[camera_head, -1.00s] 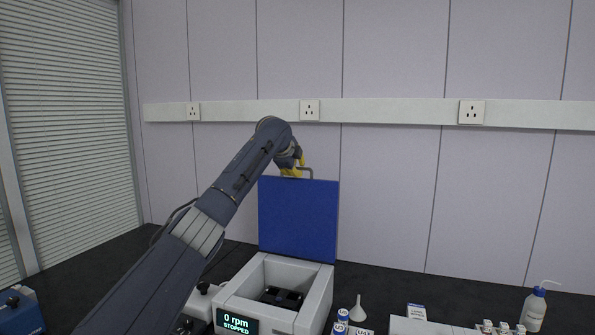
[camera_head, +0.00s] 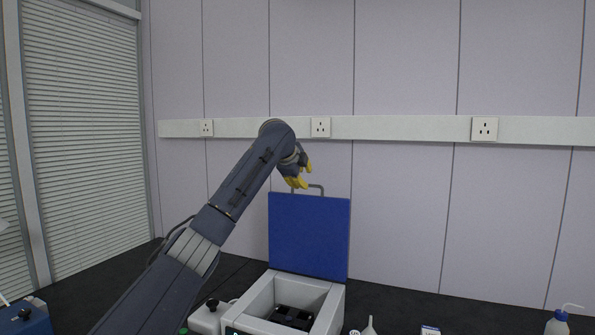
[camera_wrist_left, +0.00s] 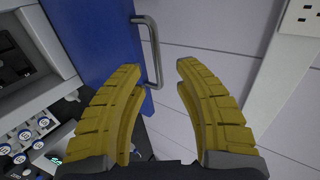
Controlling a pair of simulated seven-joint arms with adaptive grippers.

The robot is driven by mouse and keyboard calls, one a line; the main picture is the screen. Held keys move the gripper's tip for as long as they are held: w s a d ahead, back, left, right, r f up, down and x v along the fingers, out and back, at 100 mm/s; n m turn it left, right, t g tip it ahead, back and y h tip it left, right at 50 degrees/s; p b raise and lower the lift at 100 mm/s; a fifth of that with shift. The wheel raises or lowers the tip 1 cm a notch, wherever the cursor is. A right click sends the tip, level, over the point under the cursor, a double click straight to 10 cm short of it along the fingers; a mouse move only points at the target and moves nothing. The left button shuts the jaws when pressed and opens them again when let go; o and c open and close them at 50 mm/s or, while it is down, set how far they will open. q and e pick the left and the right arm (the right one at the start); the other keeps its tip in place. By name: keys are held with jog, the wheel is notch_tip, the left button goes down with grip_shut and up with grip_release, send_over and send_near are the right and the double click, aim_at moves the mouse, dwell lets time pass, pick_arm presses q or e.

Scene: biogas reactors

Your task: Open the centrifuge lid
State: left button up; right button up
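The blue centrifuge lid (camera_head: 309,236) stands upright at the back of the white centrifuge (camera_head: 262,300), whose chamber with a dark rotor (camera_head: 292,317) is uncovered. A grey handle (camera_head: 316,187) is on the lid's top edge. It also shows in the left wrist view (camera_wrist_left: 153,52). My left gripper (camera_head: 298,183) is just above the lid's top edge, beside the handle. In the left wrist view its yellow fingers (camera_wrist_left: 158,68) are spread apart with nothing held between them; the handle is beyond them, towards the left finger. My right gripper is not in view.
Small blue-capped vials (camera_wrist_left: 24,134) stand next to the centrifuge. A funnel (camera_head: 369,327) and a wash bottle (camera_head: 558,322) are to the right. The wall with sockets (camera_head: 320,127) is behind the lid. A blue device (camera_head: 25,316) is at far left.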

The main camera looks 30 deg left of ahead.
pick_arm(q)
jog(key=shift+v, duration=2.75)
